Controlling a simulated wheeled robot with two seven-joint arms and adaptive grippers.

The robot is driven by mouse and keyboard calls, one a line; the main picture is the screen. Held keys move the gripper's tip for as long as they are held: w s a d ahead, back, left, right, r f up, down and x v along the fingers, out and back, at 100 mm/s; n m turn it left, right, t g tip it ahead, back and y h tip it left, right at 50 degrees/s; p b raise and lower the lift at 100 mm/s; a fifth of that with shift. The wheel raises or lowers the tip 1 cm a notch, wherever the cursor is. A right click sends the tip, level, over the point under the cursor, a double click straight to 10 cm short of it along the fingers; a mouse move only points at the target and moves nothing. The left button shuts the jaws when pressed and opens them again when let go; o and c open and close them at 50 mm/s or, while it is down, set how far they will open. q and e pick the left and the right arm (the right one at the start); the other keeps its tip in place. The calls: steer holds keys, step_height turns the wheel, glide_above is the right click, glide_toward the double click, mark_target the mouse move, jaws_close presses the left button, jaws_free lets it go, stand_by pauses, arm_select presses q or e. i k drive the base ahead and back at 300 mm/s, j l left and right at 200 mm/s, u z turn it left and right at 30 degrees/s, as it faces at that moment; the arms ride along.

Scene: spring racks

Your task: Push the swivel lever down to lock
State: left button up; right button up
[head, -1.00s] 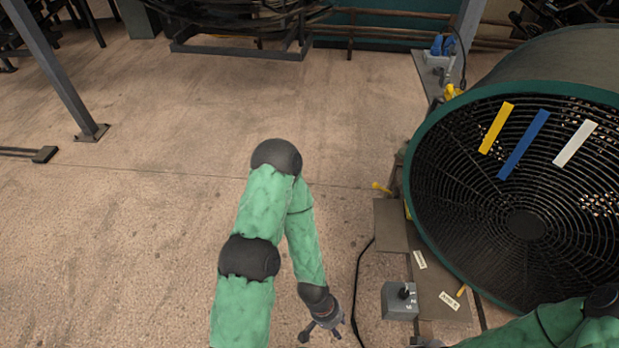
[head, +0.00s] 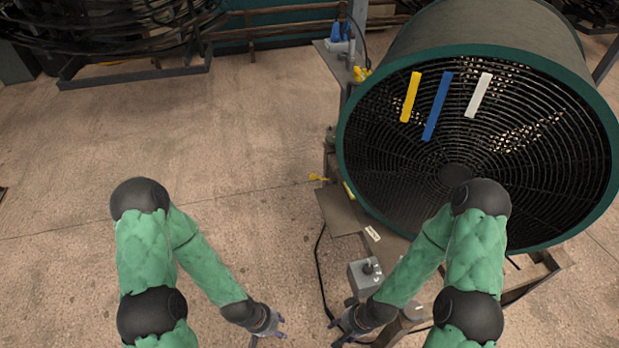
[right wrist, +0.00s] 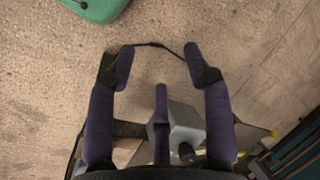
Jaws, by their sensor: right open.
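A yellow lever-like handle (head: 318,178) sticks out from the left side of the fan stand in the head view. A grey box with a black knob (head: 368,270) stands on the stand's lower plate; the box also shows in the right wrist view (right wrist: 187,128). I cannot tell which of these is the swivel lever. My right gripper (head: 343,326) is left of and in front of the box, touching nothing visible. Its fingers are apart and empty in the right wrist view (right wrist: 158,58). My left gripper (head: 268,327) hangs over bare floor, fingers spread, empty.
A large round drum with a green rim (head: 600,110) and a black wire grille carries yellow, blue and white strips. A black cable (head: 320,262) runs over the floor beside the stand.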

mark_target(312, 176)
steer(key=i+j, duration=0.4)
steer(key=i+j+z, duration=0.1)
steer(key=i+j, duration=0.75)
steer(key=j, duration=0.2)
steer(key=i+z, duration=0.1)
steer(key=i, duration=0.35)
steer(key=i+j, duration=0.15)
steer(key=i, duration=0.25)
steer(key=z, duration=0.05)
